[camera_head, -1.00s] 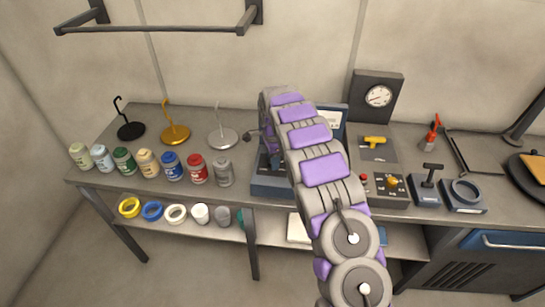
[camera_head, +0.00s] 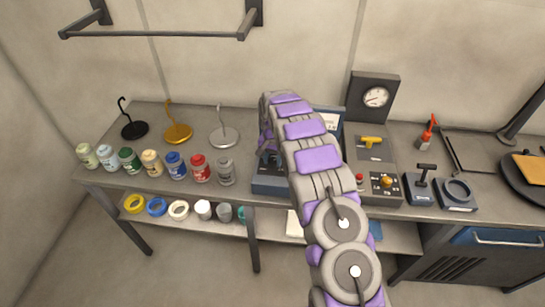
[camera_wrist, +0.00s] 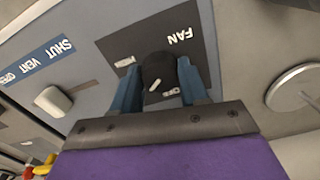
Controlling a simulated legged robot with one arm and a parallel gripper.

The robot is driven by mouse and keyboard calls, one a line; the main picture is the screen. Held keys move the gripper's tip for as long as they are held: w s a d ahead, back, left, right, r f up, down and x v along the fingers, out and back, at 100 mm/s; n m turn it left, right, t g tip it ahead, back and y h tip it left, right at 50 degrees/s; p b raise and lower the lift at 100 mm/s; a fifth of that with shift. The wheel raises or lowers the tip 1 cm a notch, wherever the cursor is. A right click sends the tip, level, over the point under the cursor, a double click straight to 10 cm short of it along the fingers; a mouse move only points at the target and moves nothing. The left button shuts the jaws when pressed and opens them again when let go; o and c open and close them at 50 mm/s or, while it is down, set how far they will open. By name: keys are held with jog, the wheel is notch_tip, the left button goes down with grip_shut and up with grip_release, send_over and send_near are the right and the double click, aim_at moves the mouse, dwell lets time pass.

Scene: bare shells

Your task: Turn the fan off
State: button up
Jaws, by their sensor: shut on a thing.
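The fan control is a black knob (camera_wrist: 158,72) with a pale mark, on a dark plate (camera_wrist: 185,50) lettered FAN in the wrist view. FAN reads upside down there. My gripper (camera_wrist: 160,82) has a blue finger on each side of the knob and is shut on it. In the head view my arm covers most of the blue-grey control box (camera_head: 268,187), hiding the knob and my fingertips.
A white vent knob (camera_wrist: 53,101) sits beside the fan plate, marked SHUT, VENT, OPEN. Several paint jars (camera_head: 176,166) and hook stands (camera_head: 178,134) stand left on the bench. A gauge (camera_head: 375,97) and a yellow-handled panel (camera_head: 372,142) are right.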

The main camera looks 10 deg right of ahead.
aim_at(272, 160)
jog(key=n, duration=0.2)
jog(key=n+p, duration=0.1)
jog(key=n, duration=0.2)
jog(key=shift+w+r+n+p, duration=0.15)
jog(key=shift+r+n+p, duration=0.1)
jog(key=shift+n+p, duration=0.05)
jog(key=n+p, duration=0.1)
jog(key=n, duration=0.4)
jog(key=shift+w+n, duration=0.1)
jog(key=shift+n, duration=0.2)
jog(key=o, duration=1.1)
jog(key=shift+f, duration=0.15)
jog(key=shift+c, duration=0.2)
notch_tip(272, 160, up, 17)
jog(key=shift+p, duration=0.35)
